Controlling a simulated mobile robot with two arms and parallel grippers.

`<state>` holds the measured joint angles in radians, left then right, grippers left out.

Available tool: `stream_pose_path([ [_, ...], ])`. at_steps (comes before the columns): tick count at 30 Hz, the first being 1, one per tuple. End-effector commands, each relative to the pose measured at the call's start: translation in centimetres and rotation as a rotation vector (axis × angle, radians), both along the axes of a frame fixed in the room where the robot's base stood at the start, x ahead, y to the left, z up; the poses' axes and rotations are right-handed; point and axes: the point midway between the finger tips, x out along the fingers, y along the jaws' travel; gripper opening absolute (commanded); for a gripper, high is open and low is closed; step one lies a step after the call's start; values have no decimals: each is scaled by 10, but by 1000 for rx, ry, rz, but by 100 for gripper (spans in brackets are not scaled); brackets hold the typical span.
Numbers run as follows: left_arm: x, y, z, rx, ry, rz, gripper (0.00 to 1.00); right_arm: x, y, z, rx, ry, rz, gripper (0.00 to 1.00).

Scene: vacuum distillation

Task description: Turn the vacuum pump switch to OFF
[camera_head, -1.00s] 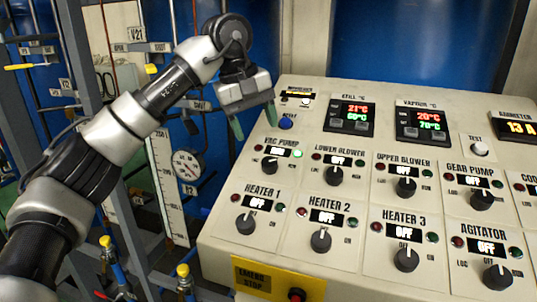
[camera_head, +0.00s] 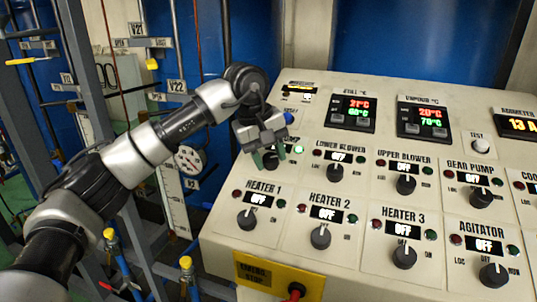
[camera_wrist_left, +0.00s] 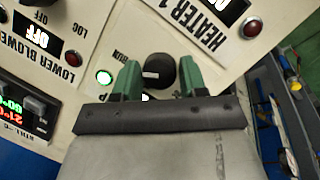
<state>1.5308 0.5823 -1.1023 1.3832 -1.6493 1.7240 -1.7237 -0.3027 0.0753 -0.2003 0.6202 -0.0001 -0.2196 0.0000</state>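The black vacuum pump knob (camera_head: 270,162) sits at the upper left of the panel. In the left wrist view the knob (camera_wrist_left: 160,70) shows between my two green fingertips, its pale pointer mark facing the gripper's left. My left gripper (camera_head: 269,154) is at the knob, with a finger on each side. The fingers are apart, with thin gaps to the knob, and do not look clamped. The pump's green lamp (camera_head: 298,150) is lit. It also shows in the left wrist view (camera_wrist_left: 104,77). The pump's display is hidden behind the gripper. My right gripper is out of view.
Near the pump switch are the lower blower knob (camera_head: 334,173) and the heater 1 knob (camera_head: 247,219). A blue button (camera_head: 288,117) is just above my gripper. A red emergency stop (camera_head: 296,291) is on the front. Pipes and a gauge (camera_head: 188,159) stand left of the panel.

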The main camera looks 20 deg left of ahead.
Motion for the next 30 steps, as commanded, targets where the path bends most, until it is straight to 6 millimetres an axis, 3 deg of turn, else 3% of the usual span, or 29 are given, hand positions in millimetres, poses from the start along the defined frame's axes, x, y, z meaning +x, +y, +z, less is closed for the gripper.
stream_pose_path([
  [1, 0, 0, 0, 0, 0, 0, 35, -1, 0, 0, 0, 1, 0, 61],
  [6, 0, 0, 0, 0, 0, 0, 13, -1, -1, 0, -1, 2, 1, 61],
  [17, 0, 1, -2, -28, 0, 68, 13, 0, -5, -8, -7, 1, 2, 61],
  [30, -1, 1, -4, -161, 3, 402, 13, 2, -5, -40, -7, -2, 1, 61],
])
